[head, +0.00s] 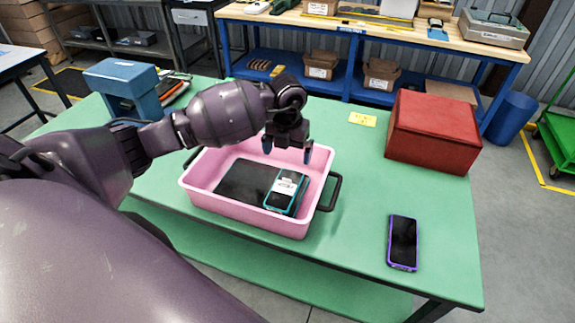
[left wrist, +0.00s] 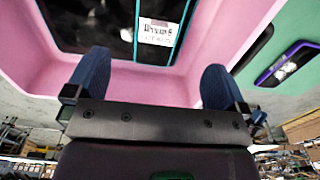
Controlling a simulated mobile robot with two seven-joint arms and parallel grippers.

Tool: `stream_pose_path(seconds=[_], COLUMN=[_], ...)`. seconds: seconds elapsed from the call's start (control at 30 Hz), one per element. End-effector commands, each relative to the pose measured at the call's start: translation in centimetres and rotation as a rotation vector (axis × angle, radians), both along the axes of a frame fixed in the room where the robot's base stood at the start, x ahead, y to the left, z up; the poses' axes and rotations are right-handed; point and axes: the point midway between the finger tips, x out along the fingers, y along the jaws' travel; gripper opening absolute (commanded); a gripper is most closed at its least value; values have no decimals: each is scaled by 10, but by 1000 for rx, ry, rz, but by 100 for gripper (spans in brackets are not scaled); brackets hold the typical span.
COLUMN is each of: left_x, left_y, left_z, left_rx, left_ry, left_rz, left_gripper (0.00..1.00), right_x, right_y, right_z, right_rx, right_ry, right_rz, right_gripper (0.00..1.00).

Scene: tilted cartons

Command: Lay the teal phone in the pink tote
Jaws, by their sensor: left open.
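The teal phone (head: 285,193) lies in the pink tote (head: 249,214), screen side partly covered by a white label. It rests against or on a dark flat item (head: 241,182) in the tote; I cannot tell which. In the left wrist view the teal-edged phone (left wrist: 160,44) shows beyond my fingers, inside the pink tote (left wrist: 119,80). My left gripper (head: 287,147) is over the far part of the tote, apart from the phone. Its blue fingers (left wrist: 152,82) are spread with nothing between them. My right gripper is not in view.
A purple-edged phone (head: 402,242) lies on the green table (head: 350,215) to the right of the tote. A red box (head: 433,131) stands at the back right. A blue holder (head: 122,86) stands at the back left. The table between tote and purple phone is clear.

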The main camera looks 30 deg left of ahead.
Motion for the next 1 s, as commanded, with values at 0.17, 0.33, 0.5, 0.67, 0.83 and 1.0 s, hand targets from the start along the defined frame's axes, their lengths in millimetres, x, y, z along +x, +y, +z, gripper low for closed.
stream_pose_path(seconds=[0.17, 0.33, 0.5, 0.67, 0.83, 1.0], left_x=[0, 0, 0, 0, 0, 0], left_y=[0, 0, 0, 0, 0, 0], left_z=[21, 28, 29, 29, 29, 29], left_rx=[0, 0, 0, 0, 0, 0], left_ry=[-1, 1, 1, 0, 1, 1], left_rz=[0, -1, 0, 0, 0, 0], left_gripper=[100, 100, 100, 100, 100, 100], right_x=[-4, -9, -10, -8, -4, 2], right_y=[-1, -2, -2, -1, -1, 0], right_z=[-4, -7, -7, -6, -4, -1], right_rx=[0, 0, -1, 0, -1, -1], right_ry=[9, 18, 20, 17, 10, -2], right_rz=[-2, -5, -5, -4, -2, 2], right_gripper=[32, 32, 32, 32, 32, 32])
